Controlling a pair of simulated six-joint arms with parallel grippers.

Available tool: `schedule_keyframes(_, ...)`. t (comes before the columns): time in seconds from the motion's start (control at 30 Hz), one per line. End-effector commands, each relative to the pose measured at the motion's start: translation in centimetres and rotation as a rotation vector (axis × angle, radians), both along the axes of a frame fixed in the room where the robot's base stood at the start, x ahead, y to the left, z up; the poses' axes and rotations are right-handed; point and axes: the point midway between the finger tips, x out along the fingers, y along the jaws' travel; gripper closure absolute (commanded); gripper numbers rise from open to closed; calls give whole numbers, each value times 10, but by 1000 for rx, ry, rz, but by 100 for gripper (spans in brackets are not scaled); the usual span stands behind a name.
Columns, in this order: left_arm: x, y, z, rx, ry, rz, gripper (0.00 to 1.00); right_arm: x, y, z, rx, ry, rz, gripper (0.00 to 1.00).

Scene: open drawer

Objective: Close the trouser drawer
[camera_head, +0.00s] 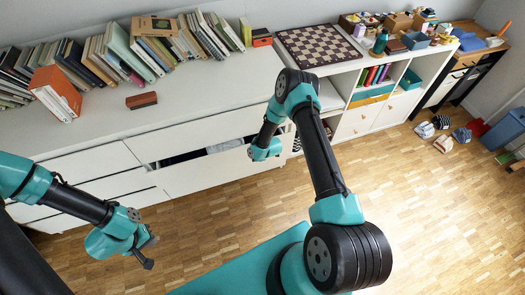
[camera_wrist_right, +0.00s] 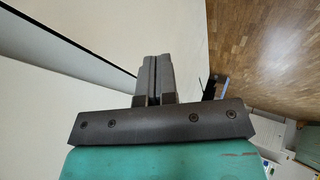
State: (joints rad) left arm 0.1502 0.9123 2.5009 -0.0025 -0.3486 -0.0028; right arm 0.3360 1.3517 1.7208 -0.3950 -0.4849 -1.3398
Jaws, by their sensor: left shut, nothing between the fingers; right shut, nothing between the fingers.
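The trouser drawer (camera_head: 215,170) is a white drawer in the long white dresser. It stands partly open, and dark and grey cloth (camera_head: 185,158) shows in the gap behind its front. My right gripper's teal hand is at the right end of this drawer front in the head view; its fingers are hidden there. In the right wrist view my right gripper (camera_wrist_right: 152,78) is shut and empty, in front of a pale panel (camera_wrist_right: 80,70) with a dark gap beyond. I cannot tell whether it touches. My left gripper (camera_head: 149,251) is shut and empty, low at the left, apart from the dresser.
Several books (camera_head: 120,50), an orange box file (camera_head: 56,93) and a brown block (camera_head: 141,100) are on the dresser top. A chessboard (camera_head: 318,45) lies on the neighbouring shelf unit. The wooden floor (camera_head: 430,220) at the right is mostly clear, with shoes (camera_head: 443,143) farther back.

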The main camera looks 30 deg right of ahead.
Motion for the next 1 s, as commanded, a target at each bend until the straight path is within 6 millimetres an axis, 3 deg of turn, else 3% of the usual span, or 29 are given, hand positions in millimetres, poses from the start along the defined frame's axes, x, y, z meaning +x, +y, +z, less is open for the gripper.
schedule_keyframes(0.53,0,0,0,0,0,0,100,-49,-25,71,-1,-1,2,100)
schedule_keyframes(1.0,0,0,0,0,0,0,100,-56,-29,80,0,1,1,100)
